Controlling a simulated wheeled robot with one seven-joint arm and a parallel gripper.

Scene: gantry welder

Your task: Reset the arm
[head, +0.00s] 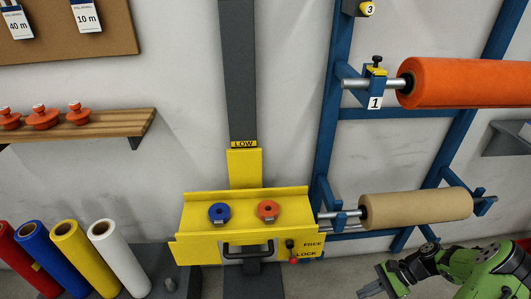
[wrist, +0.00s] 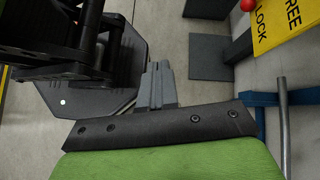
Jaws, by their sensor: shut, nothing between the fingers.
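My green and black arm reaches in from the lower right corner of the head view. My gripper (head: 378,283) is low in the picture, in front of the wall and below the tan roll. In the wrist view the grey fingers (wrist: 159,84) lie together, shut with nothing between them. The gripper is apart from the yellow carriage (head: 245,232), which stands to its left. Part of the arm is cut off by the picture edge.
The yellow carriage has a black handle (head: 248,250) and a red-tipped FREE/LOCK lever (head: 291,250). A blue rack (head: 326,110) holds an orange roll (head: 470,82) and a tan roll (head: 415,208). Several coloured rolls stand at lower left. Floor between carriage and gripper looks clear.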

